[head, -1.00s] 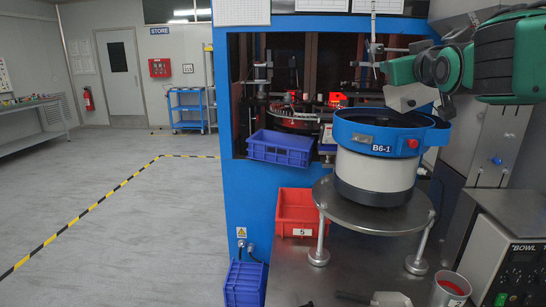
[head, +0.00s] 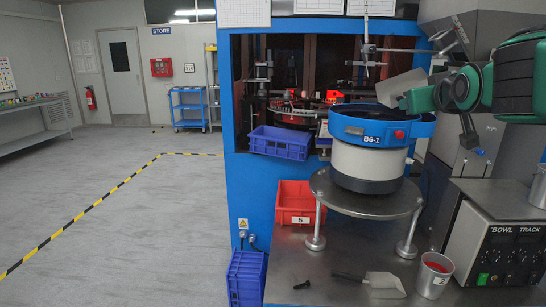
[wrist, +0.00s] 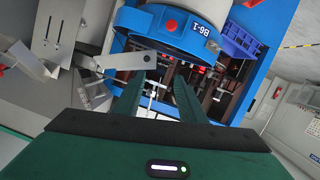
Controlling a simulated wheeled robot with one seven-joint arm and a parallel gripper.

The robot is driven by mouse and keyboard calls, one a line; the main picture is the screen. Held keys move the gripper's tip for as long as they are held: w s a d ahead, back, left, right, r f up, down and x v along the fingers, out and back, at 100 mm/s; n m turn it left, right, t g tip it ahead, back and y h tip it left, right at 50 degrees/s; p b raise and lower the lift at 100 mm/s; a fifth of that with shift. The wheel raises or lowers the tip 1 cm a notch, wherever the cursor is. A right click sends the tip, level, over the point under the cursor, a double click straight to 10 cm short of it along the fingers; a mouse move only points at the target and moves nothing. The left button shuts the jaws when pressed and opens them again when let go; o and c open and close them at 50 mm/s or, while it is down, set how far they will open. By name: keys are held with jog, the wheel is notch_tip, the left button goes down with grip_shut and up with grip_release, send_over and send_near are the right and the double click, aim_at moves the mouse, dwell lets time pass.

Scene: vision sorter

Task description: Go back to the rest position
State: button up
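My gripper (wrist: 157,78) shows in the wrist view with its two dark green fingers apart and nothing between them. Its fingers point toward the blue-rimmed bowl feeder marked B6-1 (wrist: 178,30), which appears upside down there. In the head view my green arm (head: 478,85) reaches in from the upper right. Its end is above and to the right of the bowl feeder (head: 368,160), apart from the round stand. The fingertips are hard to make out in the head view.
The feeder stands on a round metal stand (head: 345,199) on the steel bench. A scoop (head: 384,283) and a cup with red contents (head: 434,274) lie in front. A control box (head: 497,243) stands at right. A blue crate (head: 280,146) and a red bin (head: 294,204) are left. The floor at left is clear.

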jog(key=s+d+f+m+g, duration=0.1)
jog(key=s+d+f+g, duration=0.25)
jog(key=f, duration=0.35)
jog(key=s+d+f+m+g, duration=0.1)
jog(key=s+d+f+g, duration=0.1)
jog(key=s+d+f, duration=0.3)
jog(key=s+a+f+m+g+y, duration=0.1)
jog(key=s+f+g, duration=0.4)
jog(key=s+f, duration=0.5)
jog(key=s+a+f+m+g+y, duration=0.1)
jog(key=s+f+m+g, duration=0.3)
jog(key=s+f, duration=0.6)
jog(key=s, duration=0.7)
jog(key=shift+f+g+y, duration=0.35)
jog(key=shift+f+y, duration=0.05)
jog(key=shift+s, duration=0.1)
jog(key=shift+w+f, duration=0.25)
jog(key=shift+w, duration=0.4)
